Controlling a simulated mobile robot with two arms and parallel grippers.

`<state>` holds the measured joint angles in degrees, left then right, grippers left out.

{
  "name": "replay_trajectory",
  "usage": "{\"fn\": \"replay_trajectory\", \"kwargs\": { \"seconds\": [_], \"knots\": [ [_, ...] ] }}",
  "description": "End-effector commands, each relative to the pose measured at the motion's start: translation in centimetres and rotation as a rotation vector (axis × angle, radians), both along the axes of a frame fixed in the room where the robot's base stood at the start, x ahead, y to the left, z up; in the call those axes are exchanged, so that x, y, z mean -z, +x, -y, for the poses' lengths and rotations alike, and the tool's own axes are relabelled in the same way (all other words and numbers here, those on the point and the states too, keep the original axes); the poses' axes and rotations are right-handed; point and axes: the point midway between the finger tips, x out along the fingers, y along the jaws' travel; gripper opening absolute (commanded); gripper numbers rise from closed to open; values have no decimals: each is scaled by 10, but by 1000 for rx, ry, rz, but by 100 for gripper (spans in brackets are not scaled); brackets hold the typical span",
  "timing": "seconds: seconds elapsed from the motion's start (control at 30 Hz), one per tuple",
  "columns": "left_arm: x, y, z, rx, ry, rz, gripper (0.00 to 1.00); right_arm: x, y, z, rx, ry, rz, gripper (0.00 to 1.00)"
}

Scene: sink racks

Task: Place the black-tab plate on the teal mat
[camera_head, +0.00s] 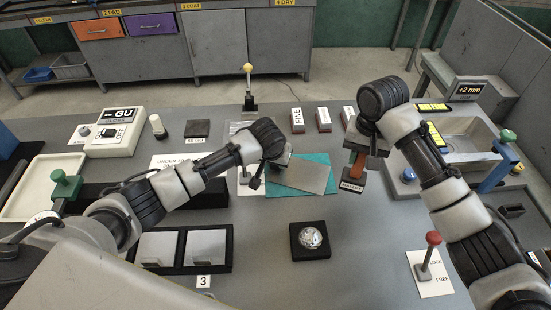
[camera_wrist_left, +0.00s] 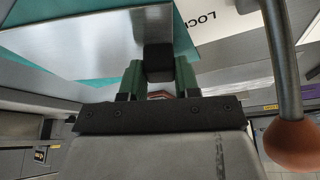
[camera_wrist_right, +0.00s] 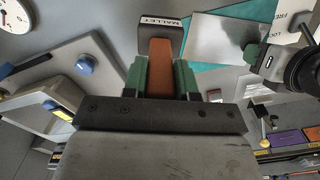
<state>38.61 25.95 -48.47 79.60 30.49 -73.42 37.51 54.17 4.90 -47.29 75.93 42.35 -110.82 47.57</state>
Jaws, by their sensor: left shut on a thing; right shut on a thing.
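The silver plate (camera_head: 300,176) lies over the teal mat (camera_head: 318,158), turned a little so that mat shows along its far and near edges. I cannot tell if it rests fully on the mat. Its black tab (camera_wrist_left: 158,62) is between the green fingers of my left gripper (camera_wrist_left: 158,82), which is shut on it. In the head view my left gripper (camera_head: 275,160) is at the plate's left end. My right gripper (camera_head: 357,152) is shut on the orange handle of a mallet (camera_wrist_right: 160,65), held right of the mat with its black labelled head hanging down.
A black rack (camera_head: 183,268) with two silver plates stands at front left. A black block with a silver dome (camera_head: 310,238) is in front of the mat. A red-knobbed lever (camera_head: 430,258) stands at front right, a yellow-knobbed lever (camera_head: 248,88) behind. A sink (camera_head: 470,140) is at right.

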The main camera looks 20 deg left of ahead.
Motion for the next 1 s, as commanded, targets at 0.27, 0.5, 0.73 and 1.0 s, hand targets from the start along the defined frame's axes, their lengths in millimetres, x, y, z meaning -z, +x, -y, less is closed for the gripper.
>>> {"fn": "replay_trajectory", "kwargs": {
  "seconds": [0.27, 0.5, 0.73, 1.0],
  "knots": [
    [1, 0, 0, 0, 0, -1, 57, -1, 0, 0, 0, 1, 1, 0],
    [-3, 0, 0, 0, 1, 0, 57, -1, 0, 0, 0, 1, 1, 0],
    [-34, -13, 0, 2, -1, 4, 57, 0, 0, 0, 0, 1, 1, 0],
    [-86, -35, 0, 1, -1, 3, 57, 3, 0, 0, 0, 1, 1, 0]
  ]
}}
